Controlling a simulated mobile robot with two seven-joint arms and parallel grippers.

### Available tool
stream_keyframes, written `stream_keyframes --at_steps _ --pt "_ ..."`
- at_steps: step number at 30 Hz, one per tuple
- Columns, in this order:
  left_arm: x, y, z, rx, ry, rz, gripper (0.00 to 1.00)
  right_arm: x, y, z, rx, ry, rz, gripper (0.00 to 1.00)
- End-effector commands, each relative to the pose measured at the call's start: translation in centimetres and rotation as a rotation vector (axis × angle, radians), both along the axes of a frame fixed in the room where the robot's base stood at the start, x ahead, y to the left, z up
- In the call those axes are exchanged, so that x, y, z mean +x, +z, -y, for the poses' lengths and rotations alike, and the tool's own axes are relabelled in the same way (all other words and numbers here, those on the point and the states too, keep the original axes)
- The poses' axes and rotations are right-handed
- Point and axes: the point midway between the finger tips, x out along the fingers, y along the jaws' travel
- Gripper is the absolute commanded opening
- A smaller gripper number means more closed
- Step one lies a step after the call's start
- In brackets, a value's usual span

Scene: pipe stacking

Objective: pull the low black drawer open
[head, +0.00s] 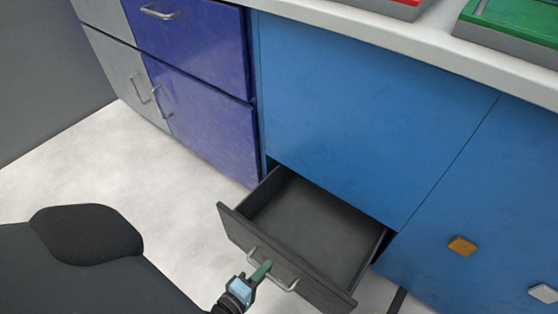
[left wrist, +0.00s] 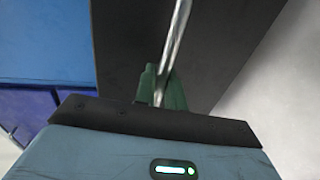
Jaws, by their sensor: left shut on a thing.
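The low black drawer (head: 308,228) stands pulled out from under the blue cabinet in the head view, and its inside looks empty. Its front carries a silver bar handle (head: 285,284). My left gripper (head: 262,270) is at the left half of this handle, shut on it. In the left wrist view the green fingers (left wrist: 160,88) close around the silver handle (left wrist: 178,40), with the dark drawer front (left wrist: 225,45) behind. My right gripper is in neither view.
The blue cabinet (head: 360,110) rises above the drawer, with an orange knob (head: 462,246) and a pale knob (head: 543,293) at right. Purple drawers (head: 205,130) stand at left. A white countertop (head: 420,40) holds a red tray and a green tray (head: 515,22). Pale floor (head: 130,165) is free at left.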

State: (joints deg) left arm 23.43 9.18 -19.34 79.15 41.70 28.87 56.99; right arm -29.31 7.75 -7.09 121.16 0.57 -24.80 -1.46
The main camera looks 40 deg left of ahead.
Motion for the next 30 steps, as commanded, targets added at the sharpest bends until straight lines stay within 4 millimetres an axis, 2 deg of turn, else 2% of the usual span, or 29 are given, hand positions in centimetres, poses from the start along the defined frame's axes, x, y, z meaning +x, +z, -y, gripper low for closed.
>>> stream_keyframes --at_steps 3,7,20,21,24,30 --pt "-1.9 0.1 -0.1 0.001 0.000 0.000 0.00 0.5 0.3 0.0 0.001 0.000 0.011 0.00" --pt "-3.1 0.1 -0.2 0.000 0.001 0.002 0.00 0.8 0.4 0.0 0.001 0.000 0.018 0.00" --pt "-3.6 0.0 -0.2 0.000 0.001 0.002 0.00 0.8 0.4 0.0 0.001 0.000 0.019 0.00" --pt "-3.6 0.0 -0.2 0.000 0.001 0.002 0.13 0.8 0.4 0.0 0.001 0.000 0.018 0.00" --pt "-3.6 0.0 -0.2 0.000 0.001 0.002 0.26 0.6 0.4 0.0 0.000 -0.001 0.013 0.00" --pt "-3.6 0.0 -0.2 0.000 0.001 0.001 0.27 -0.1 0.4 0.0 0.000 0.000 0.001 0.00"
